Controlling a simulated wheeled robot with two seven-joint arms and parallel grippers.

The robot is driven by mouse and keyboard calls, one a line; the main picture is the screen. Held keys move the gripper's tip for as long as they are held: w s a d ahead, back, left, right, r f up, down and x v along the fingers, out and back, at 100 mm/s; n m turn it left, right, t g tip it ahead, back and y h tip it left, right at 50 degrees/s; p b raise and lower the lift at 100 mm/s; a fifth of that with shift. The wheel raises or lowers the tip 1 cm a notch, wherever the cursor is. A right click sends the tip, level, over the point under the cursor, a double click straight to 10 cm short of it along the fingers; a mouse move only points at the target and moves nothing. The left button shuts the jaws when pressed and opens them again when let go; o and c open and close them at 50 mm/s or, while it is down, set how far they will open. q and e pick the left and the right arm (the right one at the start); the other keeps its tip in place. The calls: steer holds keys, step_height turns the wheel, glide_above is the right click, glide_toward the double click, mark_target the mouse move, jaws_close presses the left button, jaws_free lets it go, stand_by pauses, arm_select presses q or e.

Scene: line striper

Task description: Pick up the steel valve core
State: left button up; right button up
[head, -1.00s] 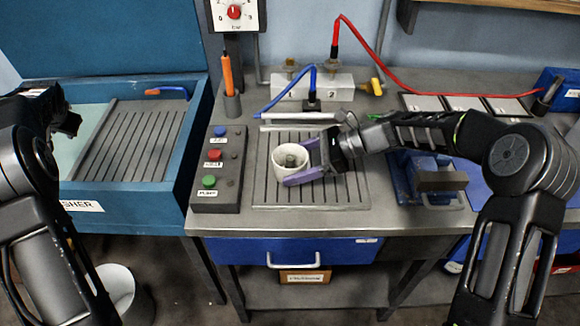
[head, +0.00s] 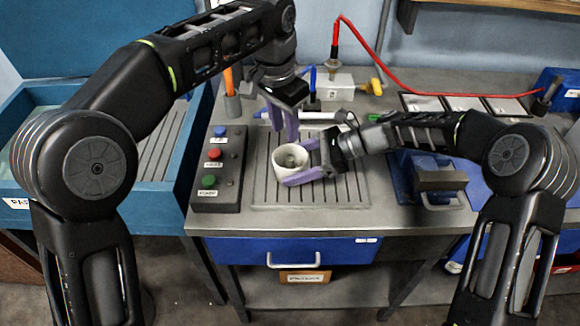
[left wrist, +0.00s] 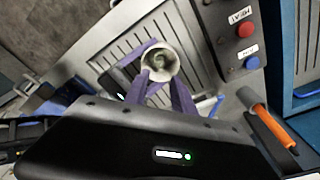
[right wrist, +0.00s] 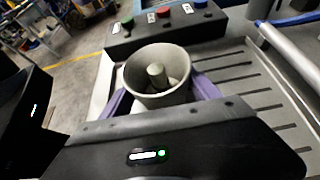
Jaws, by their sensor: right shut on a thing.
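The steel valve core (head: 290,161) is a small grey cylinder standing inside a round white cup (head: 279,172) on the slotted plate. It also shows in the right wrist view (right wrist: 156,75) and, less clearly, in the left wrist view (left wrist: 160,61). My right gripper (head: 294,165) comes from the right, its purple fingers shut around the outside of the cup. My left gripper (head: 282,136) points down just above and behind the cup, its purple fingers apart with nothing visible between them. The core's lower part is hidden by the cup wall.
A button box (head: 218,170) stands left of the slotted plate (head: 345,190). An orange-handled tool in a holder (head: 233,105) is behind it. A blue vise-like fixture (head: 432,180) is at the right. A red hose (head: 400,75) runs along the back.

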mark_target(290, 158)
arm_select(q)
steer(key=shift+w+d+f, duration=0.15)
steer(key=shift+w+f, duration=0.05)
steer(key=shift+f, duration=1.55)
steer(key=shift+w+d+f, duration=0.1)
steer(key=shift+w+f, duration=0.05)
steer(key=shift+f, duration=1.55)
steer(key=f, duration=0.5)
steer(key=shift+w+d, duration=0.3)
steer(key=shift+c, duration=0.2)
jaws_close()
